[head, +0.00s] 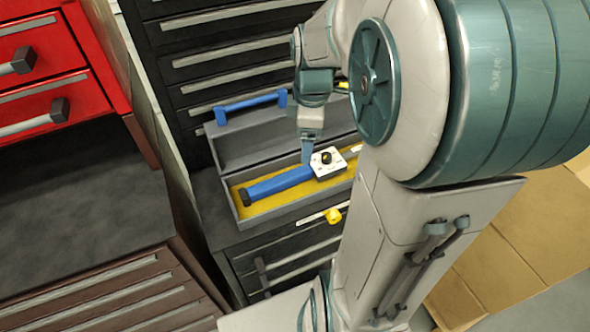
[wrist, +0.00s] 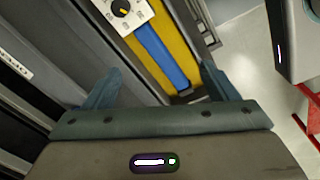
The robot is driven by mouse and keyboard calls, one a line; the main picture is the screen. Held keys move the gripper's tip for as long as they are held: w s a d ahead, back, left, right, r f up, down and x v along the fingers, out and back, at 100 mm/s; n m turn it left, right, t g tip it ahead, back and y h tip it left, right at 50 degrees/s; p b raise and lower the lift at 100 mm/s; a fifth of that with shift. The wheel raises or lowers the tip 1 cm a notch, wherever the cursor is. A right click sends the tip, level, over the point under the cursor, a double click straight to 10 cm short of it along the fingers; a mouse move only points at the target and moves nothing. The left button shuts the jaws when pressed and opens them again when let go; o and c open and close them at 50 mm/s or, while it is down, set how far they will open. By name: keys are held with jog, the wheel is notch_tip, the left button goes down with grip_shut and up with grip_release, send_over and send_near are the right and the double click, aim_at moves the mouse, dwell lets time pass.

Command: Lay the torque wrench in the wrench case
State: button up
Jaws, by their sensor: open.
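The torque wrench lies in the open wrench case, on its yellow lining. In the head view its blue handle (head: 278,184) points left and its white head with a black dial (head: 327,161) is at the right. The grey wrench case (head: 236,205) has its lid raised at the back, with a blue carry handle. In the wrist view the wrench's blue handle (wrist: 160,55) and dial head (wrist: 122,12) show against the yellow lining. My gripper (wrist: 152,85) is open and empty, its fingers apart. In the head view my gripper (head: 306,155) hangs above the case beside the dial head.
The case sits on a black drawer cabinet (head: 290,255). More black drawers (head: 225,50) stand behind it. A red drawer unit (head: 50,75) and a dark worktop (head: 80,190) are at the left. Cardboard (head: 510,250) lies on the floor at the right.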

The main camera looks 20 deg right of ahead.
jog(key=s+a+r+m+t, duration=0.1)
jog(key=s+a+m+t, duration=0.1)
jog(key=s+a+m, duration=0.5)
jog(key=shift+s+a+r+m, duration=0.3)
jog(key=shift+s+m, duration=1.35)
jog(key=shift+m, duration=1.35)
jog(key=shift+f, duration=0.1)
